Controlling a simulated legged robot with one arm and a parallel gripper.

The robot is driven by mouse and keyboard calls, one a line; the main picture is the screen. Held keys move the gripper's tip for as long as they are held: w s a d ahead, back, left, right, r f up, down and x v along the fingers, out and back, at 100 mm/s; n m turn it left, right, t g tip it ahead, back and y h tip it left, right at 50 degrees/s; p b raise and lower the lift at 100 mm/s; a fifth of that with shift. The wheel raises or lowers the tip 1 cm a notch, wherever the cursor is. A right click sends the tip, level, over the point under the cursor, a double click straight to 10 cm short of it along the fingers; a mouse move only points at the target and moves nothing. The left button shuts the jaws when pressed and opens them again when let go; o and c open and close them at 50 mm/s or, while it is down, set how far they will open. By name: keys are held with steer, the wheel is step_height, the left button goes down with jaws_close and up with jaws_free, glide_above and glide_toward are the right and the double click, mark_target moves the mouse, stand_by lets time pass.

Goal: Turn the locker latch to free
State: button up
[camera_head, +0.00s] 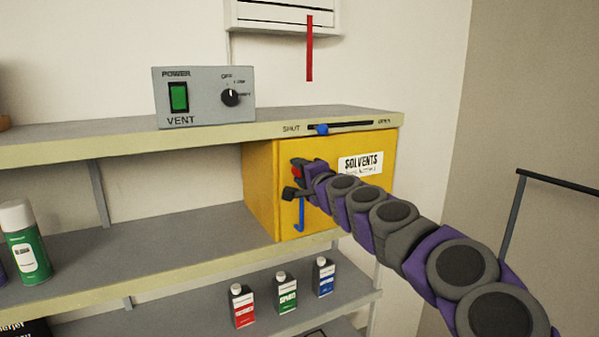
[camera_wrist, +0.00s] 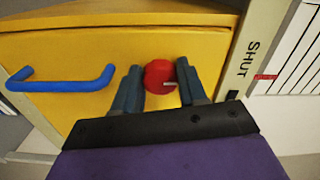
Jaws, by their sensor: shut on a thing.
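The yellow locker (camera_head: 262,190) sits on the shelf with a white SOLVENTS label (camera_head: 360,163) on its front. Its latch is a round red knob (camera_wrist: 158,73) with a small pale mark at its lower right. In the head view the red knob (camera_head: 297,171) is partly hidden by my gripper (camera_head: 292,182). In the wrist view my gripper (camera_wrist: 159,80) has one finger on each side of the knob and is shut on it. A blue door handle (camera_wrist: 62,86) stands to the left there, and below the gripper in the head view (camera_head: 301,216). The door looks closed.
A slider with a blue knob (camera_head: 321,129) sits near SHUT on the shelf edge above. The VENT box (camera_head: 204,97) stands on the top shelf. A green spray can (camera_head: 25,245) and several small bottles (camera_head: 285,293) stand lower. A dark rail (camera_head: 510,215) is at right.

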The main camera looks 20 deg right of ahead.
steer(key=shift+f, duration=0.1)
steer(key=o, duration=1.1)
steer(key=shift+w+d, duration=0.1)
steer(key=shift+d, duration=0.15)
steer(key=shift+c, duration=0.2)
steer(key=s+b, duration=0.2)
steer(key=s, duration=1.5)
steer(key=shift+s+d+b, duration=0.25)
steer(key=shift+d+b, duration=0.05)
steer(key=shift+d, duration=0.1)
